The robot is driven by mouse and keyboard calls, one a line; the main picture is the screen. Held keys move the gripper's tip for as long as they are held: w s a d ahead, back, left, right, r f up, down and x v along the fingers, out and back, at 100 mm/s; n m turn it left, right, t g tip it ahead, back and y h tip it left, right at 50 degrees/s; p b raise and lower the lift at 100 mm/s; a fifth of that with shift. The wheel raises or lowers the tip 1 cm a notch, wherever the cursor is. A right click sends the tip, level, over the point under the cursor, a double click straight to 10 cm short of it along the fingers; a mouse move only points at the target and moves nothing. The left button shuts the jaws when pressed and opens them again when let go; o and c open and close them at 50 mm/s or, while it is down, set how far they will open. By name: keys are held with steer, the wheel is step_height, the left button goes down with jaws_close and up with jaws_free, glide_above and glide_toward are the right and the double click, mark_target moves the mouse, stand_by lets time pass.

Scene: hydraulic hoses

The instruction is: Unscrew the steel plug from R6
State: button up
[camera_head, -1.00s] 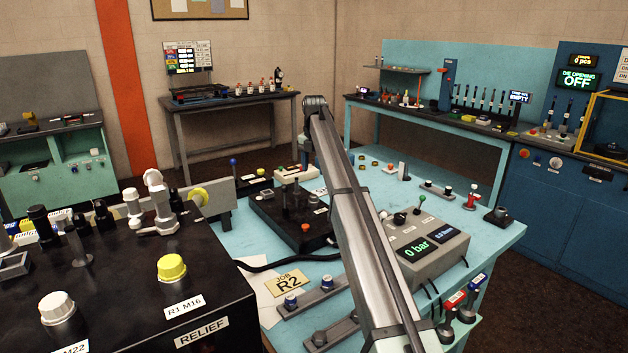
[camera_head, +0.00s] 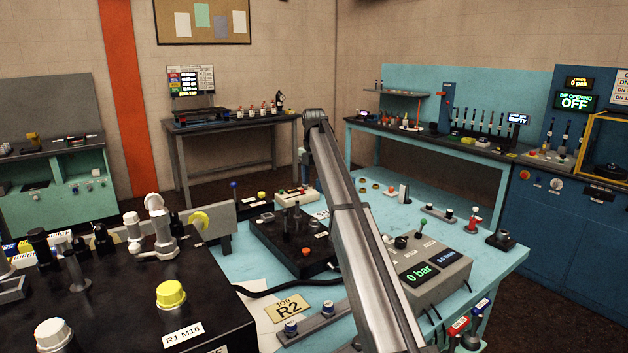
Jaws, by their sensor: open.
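A black block (camera_head: 215,300) fills the lower left, with several fittings on top. Only the label R1 M16 (camera_head: 184,335) is readable on it, beside a yellow cap (camera_head: 171,294). No R6 label can be read, so I cannot tell which fitting is its steel plug. A small metallic stem (camera_head: 73,268) stands on the block's left part. My arm (camera_head: 360,235) rises from the bottom right to a joint near the middle of the picture. My gripper cannot be made out; the far side of that joint is hidden.
A white elbow fitting (camera_head: 158,225) and a white cap (camera_head: 53,335) rise from the block. Behind it, the light-blue bench (camera_head: 480,262) holds a black plate (camera_head: 270,235), a grey box reading 0 bar (camera_head: 420,273) and a JOB R2 tag (camera_head: 287,309).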

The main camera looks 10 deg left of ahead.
mark_target(313, 219)
step_height(313, 219, down, 14)
steer(key=m, duration=2.1)
steer(key=shift+r+m, duration=0.1)
steer(key=shift+m, duration=0.3)
steer(key=shift+c, duration=0.3)
jaws_close()
steer(key=n, duration=0.5)
steer(key=shift+n, duration=0.3)
steer(key=shift+n, duration=0.3)
